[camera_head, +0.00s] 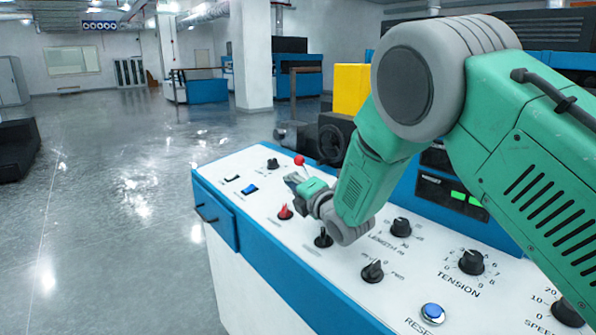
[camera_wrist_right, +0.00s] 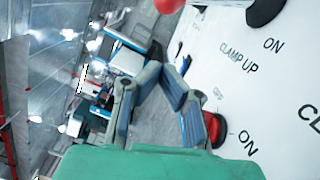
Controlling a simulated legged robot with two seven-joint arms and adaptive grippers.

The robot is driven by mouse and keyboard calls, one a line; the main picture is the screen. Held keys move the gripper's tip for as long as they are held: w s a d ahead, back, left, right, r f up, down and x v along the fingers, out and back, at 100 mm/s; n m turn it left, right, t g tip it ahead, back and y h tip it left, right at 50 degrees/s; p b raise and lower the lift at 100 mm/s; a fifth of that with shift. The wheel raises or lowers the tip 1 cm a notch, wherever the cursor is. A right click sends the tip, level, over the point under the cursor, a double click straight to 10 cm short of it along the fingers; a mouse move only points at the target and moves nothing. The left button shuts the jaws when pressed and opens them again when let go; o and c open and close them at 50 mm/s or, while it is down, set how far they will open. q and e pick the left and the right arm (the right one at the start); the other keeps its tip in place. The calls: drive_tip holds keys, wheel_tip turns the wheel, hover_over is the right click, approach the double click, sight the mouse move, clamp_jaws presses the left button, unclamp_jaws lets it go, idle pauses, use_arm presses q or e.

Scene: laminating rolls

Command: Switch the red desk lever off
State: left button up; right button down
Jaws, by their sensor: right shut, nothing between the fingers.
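A red ball-topped lever (camera_head: 299,160) stands on the white desk panel (camera_head: 345,262), just beyond my right gripper in the head view. A red ball (camera_wrist_right: 168,5) shows at the top edge of the right wrist view. A red knob (camera_head: 285,212) sits on the panel on the near side of the gripper; it also shows in the wrist view (camera_wrist_right: 213,128), partly behind a finger, near an ON label. My right gripper (camera_head: 291,180) is shut and empty, low over the panel close to both red controls. Its fingertips (camera_wrist_right: 160,68) meet in the wrist view. My left gripper is out of view.
Black knobs (camera_head: 323,238) (camera_head: 372,271) and a blue reset button (camera_head: 432,313) stand on the panel near my right arm. A blue rocker switch (camera_head: 250,190) lies left of the gripper. A yellow block (camera_head: 350,89) is behind. The floor at left is open.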

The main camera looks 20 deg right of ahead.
drive_tip(key=shift+w+a, duration=0.3)
drive_tip(key=shift+w, duration=0.2)
drive_tip(key=shift+w+a, duration=0.25)
drive_tip(key=shift+w, duration=0.2)
drive_tip(key=shift+w+d+r, duration=0.55)
drive_tip(key=shift+w+d, duration=0.05)
drive_tip(key=shift+w+d+r, duration=0.15)
drive_tip(key=shift+d, duration=0.15)
drive_tip(key=shift+w+d, duration=0.15)
drive_tip(key=shift+d, duration=0.95)
drive_tip(key=shift+a, duration=0.2)
drive_tip(key=shift+w+r, duration=0.15)
drive_tip(key=shift+r, duration=0.1)
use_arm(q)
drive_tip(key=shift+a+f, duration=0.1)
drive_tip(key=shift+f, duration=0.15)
use_arm(e)
drive_tip(key=shift+m, duration=0.7)
drive_tip(key=d, duration=0.1)
drive_tip(key=d+r, duration=0.1)
drive_tip(key=w+d+r, duration=0.1)
drive_tip(key=d, duration=0.1)
